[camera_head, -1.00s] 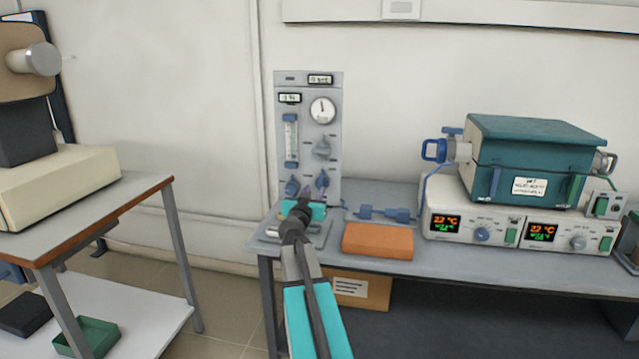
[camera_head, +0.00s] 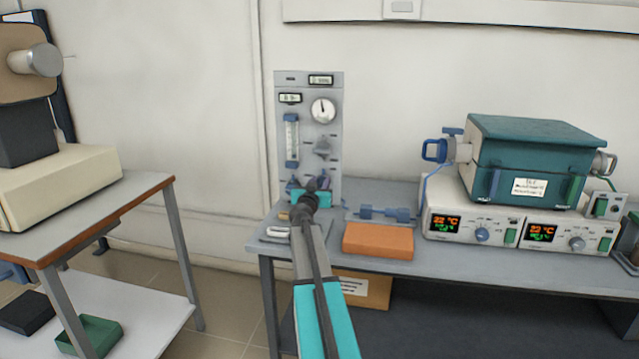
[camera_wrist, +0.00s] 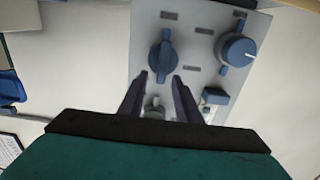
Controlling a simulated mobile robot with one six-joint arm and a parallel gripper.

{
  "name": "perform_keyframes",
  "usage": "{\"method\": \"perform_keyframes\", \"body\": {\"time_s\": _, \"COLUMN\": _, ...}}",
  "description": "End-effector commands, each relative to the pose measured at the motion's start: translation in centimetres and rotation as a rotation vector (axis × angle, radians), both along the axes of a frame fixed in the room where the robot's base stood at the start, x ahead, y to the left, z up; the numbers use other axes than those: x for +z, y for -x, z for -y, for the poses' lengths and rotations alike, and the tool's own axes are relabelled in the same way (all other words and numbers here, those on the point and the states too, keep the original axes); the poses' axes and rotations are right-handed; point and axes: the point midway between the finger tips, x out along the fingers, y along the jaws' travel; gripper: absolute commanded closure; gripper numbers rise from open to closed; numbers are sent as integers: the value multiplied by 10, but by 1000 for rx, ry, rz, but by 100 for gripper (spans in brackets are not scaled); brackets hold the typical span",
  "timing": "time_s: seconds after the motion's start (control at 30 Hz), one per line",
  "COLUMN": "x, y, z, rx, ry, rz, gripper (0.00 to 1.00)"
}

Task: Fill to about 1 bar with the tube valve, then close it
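The grey gas panel (camera_head: 309,120) stands upright at the left end of the bench. It carries a round white gauge (camera_head: 323,110), a flow tube (camera_head: 291,140) and several knobs. The gauge needle points roughly upward; its value is too small to read. In the wrist view, a blue lever-shaped knob (camera_wrist: 162,54) lies just beyond my fingertips, and a round blue knob (camera_wrist: 237,50) with a white mark is to its right. My gripper (camera_wrist: 160,78) is open, its fingers apart near the lever knob's lower end. I cannot tell if they touch it. In the head view, my wrist hides the lower knobs.
An orange block (camera_head: 378,240) and a blue fitting (camera_head: 384,213) lie right of the panel. Farther right is the teal tube furnace (camera_head: 530,145) on its controllers (camera_head: 480,228). A grey tray (camera_head: 275,233) is at the panel's foot.

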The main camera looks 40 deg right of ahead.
Motion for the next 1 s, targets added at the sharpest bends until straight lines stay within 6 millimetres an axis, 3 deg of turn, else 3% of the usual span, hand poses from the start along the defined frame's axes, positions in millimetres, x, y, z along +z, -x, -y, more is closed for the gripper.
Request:
{"method": "perform_keyframes", "body": {"time_s": 0.43, "x": 0, "y": -2, "z": 5, "rx": -1, "ry": 0, "rz": 0, "gripper": 70}}
{"method": "perform_keyframes", "body": {"time_s": 0.6, "x": 0, "y": -2, "z": 5, "rx": -1, "ry": 0, "rz": 0, "gripper": 98}}
{"method": "perform_keyframes", "body": {"time_s": 0.63, "x": 0, "y": -2, "z": 5, "rx": -2, "ry": 0, "rz": 0, "gripper": 100}}
{"method": "perform_keyframes", "body": {"time_s": 0.73, "x": 0, "y": 1, "z": -2, "rx": -3, "ry": 0, "rz": 0, "gripper": 100}}
{"method": "perform_keyframes", "body": {"time_s": 1.0, "x": -1, "y": 0, "z": 7, "rx": -4, "ry": 8, "rz": -14, "gripper": 100}}
